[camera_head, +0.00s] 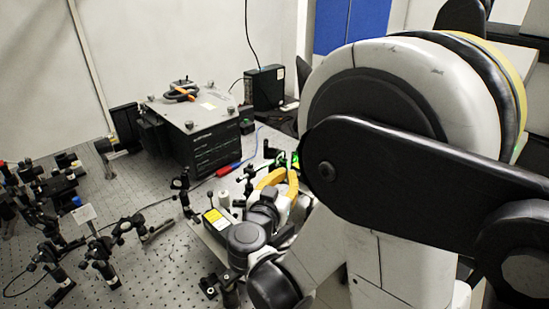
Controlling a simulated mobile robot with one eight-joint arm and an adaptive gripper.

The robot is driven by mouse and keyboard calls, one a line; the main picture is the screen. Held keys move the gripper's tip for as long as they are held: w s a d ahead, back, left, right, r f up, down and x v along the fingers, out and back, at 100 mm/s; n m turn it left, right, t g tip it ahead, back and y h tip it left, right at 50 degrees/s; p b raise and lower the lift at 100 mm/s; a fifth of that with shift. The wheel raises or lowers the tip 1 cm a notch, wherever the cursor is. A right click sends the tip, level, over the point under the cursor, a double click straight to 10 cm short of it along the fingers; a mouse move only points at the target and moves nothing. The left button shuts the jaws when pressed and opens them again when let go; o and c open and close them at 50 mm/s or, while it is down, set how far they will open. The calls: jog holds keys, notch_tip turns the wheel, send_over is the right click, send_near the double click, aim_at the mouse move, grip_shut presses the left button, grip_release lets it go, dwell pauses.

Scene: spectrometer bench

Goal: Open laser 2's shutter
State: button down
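No label legible here marks laser 2, and I cannot pick out its shutter. A small box with a yellow label (216,218) sits on the bench, left of my wrist. A large grey-topped black box (196,125) stands farther back. My forearm reaches over the bench's right side, and its end, with yellow curved parts, my gripper (281,178), is near small posts and a green glow (294,160). The fingertips are too small and partly hidden, so their opening and any contact are unclear.
Several optic mounts on posts (100,255) crowd the left of the perforated bench (150,285). A red-and-blue tool (228,169) lies before the big box. A black unit (265,88) stands at the back. My large arm links hide the right side.

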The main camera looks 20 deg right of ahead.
jog(key=shift+w, duration=0.1)
dwell(0.3)
jog(key=b+x, duration=0.3)
jog(key=x, duration=1.1)
jog(key=shift+r+p, duration=0.1)
jog(key=shift+p, duration=0.2)
